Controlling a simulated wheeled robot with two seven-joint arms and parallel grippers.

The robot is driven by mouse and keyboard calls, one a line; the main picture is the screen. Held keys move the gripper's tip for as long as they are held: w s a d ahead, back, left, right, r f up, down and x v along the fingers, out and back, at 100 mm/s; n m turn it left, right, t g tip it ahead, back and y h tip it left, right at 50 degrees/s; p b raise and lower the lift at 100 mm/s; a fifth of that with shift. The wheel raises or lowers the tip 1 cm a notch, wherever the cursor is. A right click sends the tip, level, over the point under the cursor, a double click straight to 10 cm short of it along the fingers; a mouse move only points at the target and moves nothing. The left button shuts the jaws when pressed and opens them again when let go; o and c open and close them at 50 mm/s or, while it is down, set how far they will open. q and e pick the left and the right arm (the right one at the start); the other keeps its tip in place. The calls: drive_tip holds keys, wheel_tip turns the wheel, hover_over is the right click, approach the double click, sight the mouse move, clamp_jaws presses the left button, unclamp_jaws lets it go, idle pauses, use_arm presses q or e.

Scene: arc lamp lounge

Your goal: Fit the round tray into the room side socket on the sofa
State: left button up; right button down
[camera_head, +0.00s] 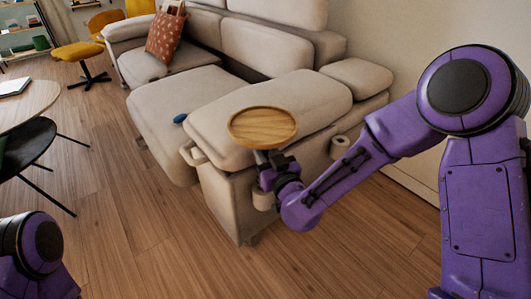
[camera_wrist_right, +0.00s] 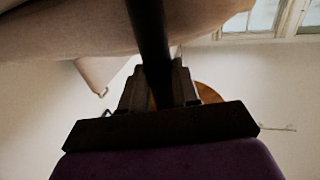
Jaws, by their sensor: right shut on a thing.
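The round wooden tray (camera_head: 263,126) is about level, in front of the sofa's near armrest in the head view. My right gripper (camera_head: 270,163) is below it, shut on its stem. In the right wrist view the dark stem (camera_wrist_right: 152,40) runs between the fingers (camera_wrist_right: 160,92). A beige cup-like socket (camera_head: 264,199) is on the sofa's near side, just below the gripper and partly hidden by it. Another such socket (camera_head: 340,146) with an open top is farther right on the same side. I cannot tell whether the stem's lower end touches a socket. My left gripper is out of view.
A round table (camera_head: 25,104) and dark chair (camera_head: 28,146) stand left. The floor in front is clear.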

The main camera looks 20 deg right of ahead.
drive_tip(key=shift+f+b, duration=1.15)
drive_tip(key=shift+f, duration=0.3)
drive_tip(key=c, duration=0.8)
unclamp_jaws()
drive_tip(key=shift+o, duration=0.2)
drive_tip(key=s+p, duration=0.5)
drive_tip(key=s, duration=0.5)
drive_tip(key=shift+s+d+p, duration=0.25)
drive_tip(key=shift+d+p, duration=0.15)
drive_tip(key=shift+d, duration=0.05)
